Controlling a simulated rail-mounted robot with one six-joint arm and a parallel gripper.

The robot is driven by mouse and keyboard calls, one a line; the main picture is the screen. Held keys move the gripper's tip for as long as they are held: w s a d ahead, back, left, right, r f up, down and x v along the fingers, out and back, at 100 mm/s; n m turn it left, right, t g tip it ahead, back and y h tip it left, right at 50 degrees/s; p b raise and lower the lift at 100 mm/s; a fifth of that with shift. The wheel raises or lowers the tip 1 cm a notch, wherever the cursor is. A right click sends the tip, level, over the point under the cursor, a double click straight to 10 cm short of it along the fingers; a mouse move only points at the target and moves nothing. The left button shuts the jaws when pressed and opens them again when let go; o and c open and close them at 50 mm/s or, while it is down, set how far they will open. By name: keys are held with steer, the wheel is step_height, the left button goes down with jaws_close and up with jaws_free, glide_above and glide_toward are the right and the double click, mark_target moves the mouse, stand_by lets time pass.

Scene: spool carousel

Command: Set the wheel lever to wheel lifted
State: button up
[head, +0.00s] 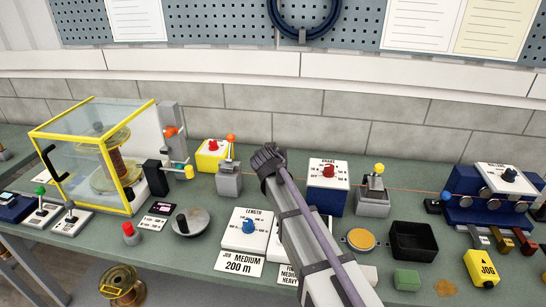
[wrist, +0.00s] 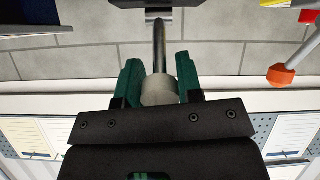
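My gripper (head: 266,160) is at the back of the bench, between the yellow box and the dark blue box. In the wrist view its green fingers (wrist: 160,80) close on both sides of a grey round knob (wrist: 159,92). A metal rod (wrist: 159,45) runs from this knob to a dark block (wrist: 160,14). It looks like a lever; in the head view my gripper and arm hide it. No label shows on it, so I cannot tell its setting.
An orange-knobbed lever (head: 231,138) stands close left of my gripper; its knob also shows in the wrist view (wrist: 281,75). The dark blue box (head: 326,196) is close right. Further off are a yellow-framed clear case (head: 139,172) and a yellow-knobbed lever (head: 379,168).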

steer(key=o, duration=0.5)
steer(key=shift+c, duration=0.2)
steer(key=p+v, duration=0.5)
steer(key=v, duration=0.5)
steer(key=shift+s+r, duration=0.2)
steer(key=shift+s, duration=0.15)
steer(key=s+d+f+g+y, duration=0.1)
steer(key=s+d+f+g, duration=0.2)
steer(key=s, duration=0.5)
steer(key=s+d+f+g, duration=0.3)
steer(key=s+d+g, duration=0.2)
steer(key=s+d, duration=0.2)
steer(key=s+d+f+g+y, duration=0.1)
steer(key=s+d+f+g, duration=0.2)
steer(key=s, duration=0.6)
steer(key=d+g, duration=0.1)
steer(key=d, duration=0.1)
steer(key=shift+d+n+y, duration=0.3)
steer(key=shift+d, duration=0.1)
